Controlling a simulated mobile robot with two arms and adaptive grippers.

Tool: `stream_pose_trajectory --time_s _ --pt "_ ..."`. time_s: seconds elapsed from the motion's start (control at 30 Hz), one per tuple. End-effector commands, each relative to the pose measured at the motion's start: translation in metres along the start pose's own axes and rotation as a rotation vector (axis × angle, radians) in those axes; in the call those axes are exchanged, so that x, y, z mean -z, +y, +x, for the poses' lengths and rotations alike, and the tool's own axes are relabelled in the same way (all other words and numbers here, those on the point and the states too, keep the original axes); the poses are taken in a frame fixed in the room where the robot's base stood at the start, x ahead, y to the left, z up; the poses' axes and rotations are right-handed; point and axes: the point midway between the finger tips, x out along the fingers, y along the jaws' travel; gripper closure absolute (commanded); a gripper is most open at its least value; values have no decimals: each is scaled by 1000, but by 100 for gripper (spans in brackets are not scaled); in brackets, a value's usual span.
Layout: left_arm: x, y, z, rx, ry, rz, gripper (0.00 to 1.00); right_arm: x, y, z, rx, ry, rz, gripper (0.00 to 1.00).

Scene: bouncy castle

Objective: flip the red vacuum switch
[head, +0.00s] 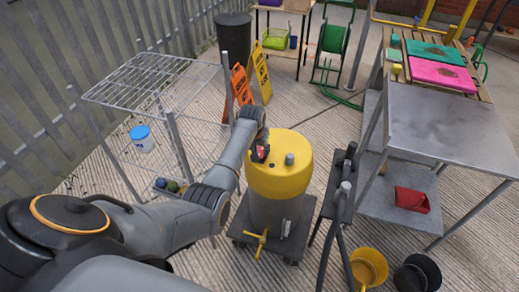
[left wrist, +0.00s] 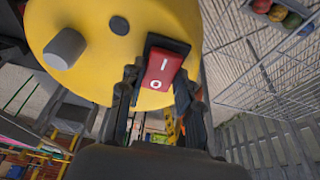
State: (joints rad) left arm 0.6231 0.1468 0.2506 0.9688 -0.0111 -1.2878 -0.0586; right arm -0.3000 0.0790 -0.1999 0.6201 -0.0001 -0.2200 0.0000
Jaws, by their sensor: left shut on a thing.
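The yellow-topped vacuum (head: 278,178) stands upright on a dark wheeled base in the middle of the head view. Its red switch (head: 260,152) sits on the top near the left edge, partly hidden by my gripper. In the left wrist view the red rocker switch (left wrist: 163,69) is marked I and O in a black housing on the yellow lid (left wrist: 85,65). My left gripper (left wrist: 158,100) has its two black fingers on either side of the switch, shut on it. It also shows in the head view (head: 258,140). My right gripper is not in view.
A wire rack (head: 150,80) with a blue-lidded tub (head: 142,137) stands left. A dark narrow stand (head: 340,190) is close right of the vacuum. A metal table (head: 440,115), a yellow bucket (head: 368,267) and a black bucket (head: 417,272) are further right. Folding signs (head: 240,92) stand behind.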

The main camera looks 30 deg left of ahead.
Motion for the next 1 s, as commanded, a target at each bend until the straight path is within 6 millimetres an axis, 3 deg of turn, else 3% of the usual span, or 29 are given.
stream_pose_trajectory --time_s 0.27,0.7,1.0 --pt "6 0 4 -1 -156 0 98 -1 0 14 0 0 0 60" --pt "9 0 6 0 -336 1 98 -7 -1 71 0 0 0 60" --pt "10 0 1 1 -360 1 98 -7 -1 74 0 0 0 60"
